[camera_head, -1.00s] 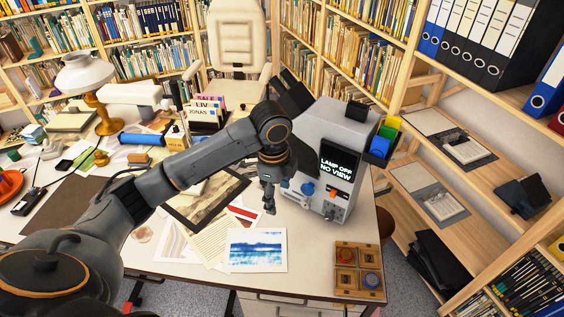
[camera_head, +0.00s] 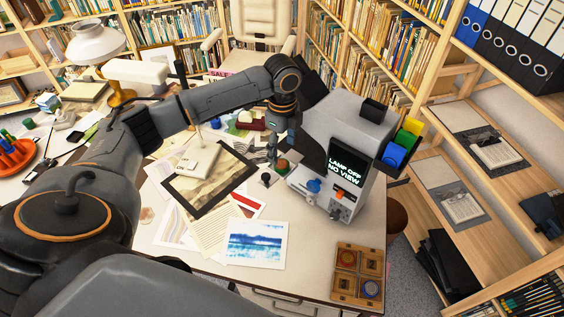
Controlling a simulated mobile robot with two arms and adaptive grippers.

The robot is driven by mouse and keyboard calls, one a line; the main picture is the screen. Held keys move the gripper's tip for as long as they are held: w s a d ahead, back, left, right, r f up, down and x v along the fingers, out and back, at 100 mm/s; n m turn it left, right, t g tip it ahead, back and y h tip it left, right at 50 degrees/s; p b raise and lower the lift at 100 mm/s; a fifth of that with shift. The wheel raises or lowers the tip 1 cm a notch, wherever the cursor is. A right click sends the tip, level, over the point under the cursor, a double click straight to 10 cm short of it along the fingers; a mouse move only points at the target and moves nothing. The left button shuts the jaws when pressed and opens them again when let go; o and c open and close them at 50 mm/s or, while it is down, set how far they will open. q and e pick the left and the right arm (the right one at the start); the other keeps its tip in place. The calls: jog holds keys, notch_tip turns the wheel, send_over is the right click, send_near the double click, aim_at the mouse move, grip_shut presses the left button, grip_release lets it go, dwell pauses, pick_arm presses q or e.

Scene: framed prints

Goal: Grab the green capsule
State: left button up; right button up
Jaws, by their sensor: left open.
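My right gripper is not in view.
The viewer screen reads "LAMP OFF NO VIEW". Prints and papers, including a blue seascape (camera_head: 256,243) and a dark-framed print (camera_head: 205,198), lie in front of and left of my left gripper. A white lamp (camera_head: 95,42) stands at the back left. Shelves line the right.

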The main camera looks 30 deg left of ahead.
aim_at(282, 163)
pick_arm(q)
notch_tip(282, 163, down, 3)
jog(key=shift+s+f+p, duration=0.1)
jog(key=shift+s+p, duration=0.05)
jog(key=shift+p, duration=0.85)
jog(key=shift+a+f, duration=0.1)
jog(key=shift+f, duration=0.85)
jog(key=shift+r, duration=0.1)
jog(key=c, duration=1.2)
jog(key=shift+c, duration=0.2)
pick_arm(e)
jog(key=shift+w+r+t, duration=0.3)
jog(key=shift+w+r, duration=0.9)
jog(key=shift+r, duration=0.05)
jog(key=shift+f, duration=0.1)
